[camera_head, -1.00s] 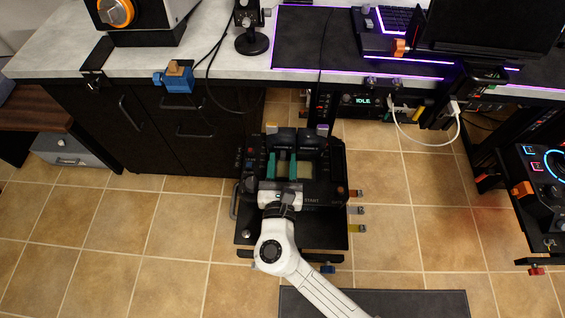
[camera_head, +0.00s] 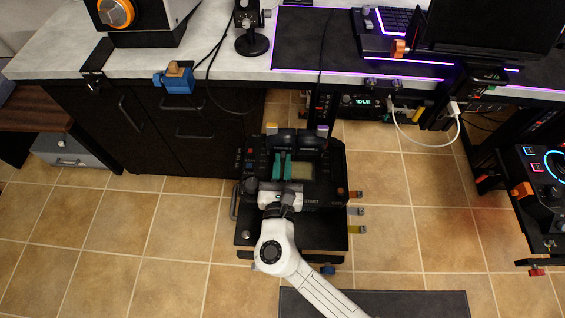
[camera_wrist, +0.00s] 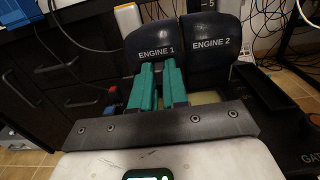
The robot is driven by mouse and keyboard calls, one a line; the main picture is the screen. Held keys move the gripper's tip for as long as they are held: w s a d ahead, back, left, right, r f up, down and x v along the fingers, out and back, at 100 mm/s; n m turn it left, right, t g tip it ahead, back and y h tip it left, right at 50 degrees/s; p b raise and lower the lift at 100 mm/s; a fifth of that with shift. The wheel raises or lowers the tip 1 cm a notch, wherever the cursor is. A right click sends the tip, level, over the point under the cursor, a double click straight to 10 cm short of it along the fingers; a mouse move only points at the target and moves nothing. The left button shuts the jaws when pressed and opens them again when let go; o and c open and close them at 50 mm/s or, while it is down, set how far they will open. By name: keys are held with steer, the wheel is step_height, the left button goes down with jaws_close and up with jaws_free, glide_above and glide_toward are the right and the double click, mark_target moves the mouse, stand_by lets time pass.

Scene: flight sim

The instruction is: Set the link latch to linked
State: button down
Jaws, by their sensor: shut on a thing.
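The throttle unit (camera_head: 325,185) stands low in front of the desk. Its two dark levers, ENGINE 1 (camera_wrist: 150,45) and ENGINE 2 (camera_wrist: 212,45), stand side by side at about the same height. My gripper (camera_head: 282,158) is over the unit, its teal fingers pointing at the levers. In the wrist view the fingertips (camera_wrist: 160,66) are close together, at the lower right of the ENGINE 1 lever. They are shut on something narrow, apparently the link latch. The fingers hide the latch, so its setting cannot be read.
The desk edge (camera_head: 215,73) and dark drawers (camera_head: 180,135) are behind and left of the unit. A white cable (camera_head: 425,143) hangs at right. Coloured switches (camera_head: 357,211) stick out from the unit's right side.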

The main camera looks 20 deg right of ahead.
steer(key=shift+s+d+p, duration=0.15)
steer(key=shift+s+d, duration=0.05)
steer(key=shift+d, duration=0.3)
steer(key=shift+s+d+p, duration=0.15)
steer(key=shift+d, duration=0.35)
steer(key=c, duration=1.1)
jaws_free()
steer(key=p+v, duration=0.1)
steer(key=v, duration=0.9)
steer(key=shift+s+a, duration=0.1)
steer(key=shift+s, duration=0.25)
